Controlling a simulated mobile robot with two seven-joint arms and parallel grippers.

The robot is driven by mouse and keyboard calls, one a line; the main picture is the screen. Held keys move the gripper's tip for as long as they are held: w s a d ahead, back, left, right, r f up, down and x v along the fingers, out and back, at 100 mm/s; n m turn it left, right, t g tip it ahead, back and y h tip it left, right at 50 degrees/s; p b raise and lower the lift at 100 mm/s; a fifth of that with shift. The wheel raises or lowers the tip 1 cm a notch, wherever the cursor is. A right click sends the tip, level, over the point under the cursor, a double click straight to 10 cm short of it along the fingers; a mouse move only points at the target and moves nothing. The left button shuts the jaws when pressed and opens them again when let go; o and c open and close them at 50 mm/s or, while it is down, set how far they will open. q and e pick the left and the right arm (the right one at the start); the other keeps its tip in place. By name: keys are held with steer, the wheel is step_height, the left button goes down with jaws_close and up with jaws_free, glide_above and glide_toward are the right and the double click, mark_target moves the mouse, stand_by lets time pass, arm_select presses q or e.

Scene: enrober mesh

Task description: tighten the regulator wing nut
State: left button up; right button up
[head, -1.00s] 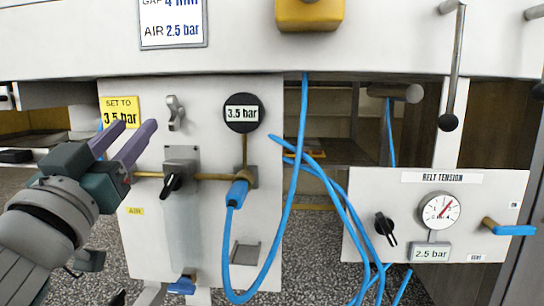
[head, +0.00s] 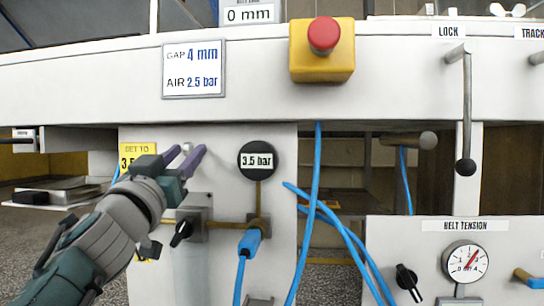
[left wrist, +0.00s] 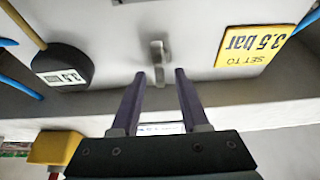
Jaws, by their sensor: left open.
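The grey metal wing nut (left wrist: 157,58) sits on the pale panel, between the sign and the gauge in the left wrist view. In the head view only a small part of it (head: 187,148) shows near my fingertips. My left gripper (left wrist: 160,73) is open, its purple fingers just short of the nut and to either side of its line. It also shows in the head view (head: 188,153), in front of the panel. The round black gauge reading 3.5 bar (head: 258,160) is right of the nut. The yellow SET TO 3.5 bar sign (left wrist: 252,46) is partly hidden by my gripper in the head view.
A black knob (head: 181,233) and brass pipework lie below my gripper. Blue hoses (head: 314,215) hang right of the panel. A yellow box with a red button (head: 322,52) juts from the beam above. The belt tension panel (head: 430,241) stands at right.

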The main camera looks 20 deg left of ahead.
arm_select(q)
steer(key=shift+c, duration=0.2)
jaws_close()
